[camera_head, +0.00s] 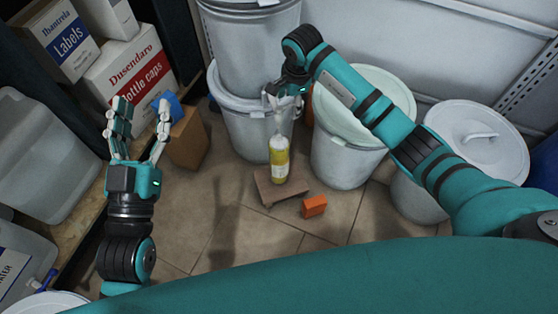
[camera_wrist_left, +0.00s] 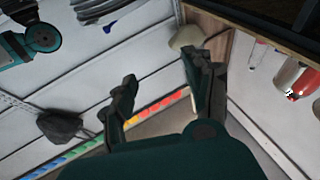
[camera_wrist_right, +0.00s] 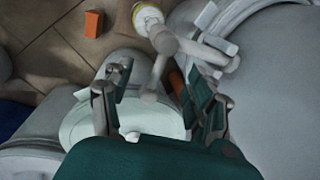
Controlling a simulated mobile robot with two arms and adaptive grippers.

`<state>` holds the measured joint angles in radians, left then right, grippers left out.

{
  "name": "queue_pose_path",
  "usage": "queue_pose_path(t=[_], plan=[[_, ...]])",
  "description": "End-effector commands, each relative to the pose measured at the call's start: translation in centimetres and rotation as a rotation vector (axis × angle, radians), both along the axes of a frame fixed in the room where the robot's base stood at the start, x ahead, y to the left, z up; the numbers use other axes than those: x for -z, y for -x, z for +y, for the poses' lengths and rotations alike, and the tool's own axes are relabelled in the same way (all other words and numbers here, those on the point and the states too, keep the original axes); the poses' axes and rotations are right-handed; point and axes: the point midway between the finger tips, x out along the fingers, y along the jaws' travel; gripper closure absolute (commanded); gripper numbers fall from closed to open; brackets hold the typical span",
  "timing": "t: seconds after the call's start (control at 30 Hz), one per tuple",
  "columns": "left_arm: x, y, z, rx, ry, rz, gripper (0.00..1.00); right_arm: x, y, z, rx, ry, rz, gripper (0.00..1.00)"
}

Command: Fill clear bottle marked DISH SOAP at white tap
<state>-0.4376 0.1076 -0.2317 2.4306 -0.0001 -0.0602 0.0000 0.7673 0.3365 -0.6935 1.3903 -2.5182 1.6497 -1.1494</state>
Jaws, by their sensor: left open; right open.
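A clear bottle (camera_head: 279,158) with yellow on its lower part and a pale label stands upright on a low wooden stand (camera_head: 268,188), under the front of a grey drum (camera_head: 243,122). I cannot tell its fill level or read its label. The white tap (camera_wrist_right: 160,52) is above the bottle's mouth, and the bottle top (camera_wrist_right: 147,14) shows beyond it in the right wrist view. My right gripper (camera_head: 285,92) is open at the tap, whose handle lies between its fingers; contact is unclear. My left gripper (camera_head: 138,128) is open and empty, away to the left.
An orange block (camera_head: 314,206) lies on the floor beside the stand. More lidded drums (camera_head: 345,155) stand to the right. A shelf with boxes (camera_head: 130,70) and clear jugs (camera_head: 40,150) is at the left. A brown carton (camera_head: 188,138) stands near my left gripper.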

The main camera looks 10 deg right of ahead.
Motion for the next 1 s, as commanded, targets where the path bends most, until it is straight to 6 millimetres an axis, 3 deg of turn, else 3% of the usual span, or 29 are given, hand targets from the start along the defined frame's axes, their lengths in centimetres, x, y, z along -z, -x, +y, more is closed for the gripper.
queue_pose_path(t=[1.0], plan=[[6.1, -0.7, 0.8, -0.021, -0.093, 0.345, 0.47, -1.8, 0.2, -0.1, 0.000, 0.000, -0.001, 0.42]])
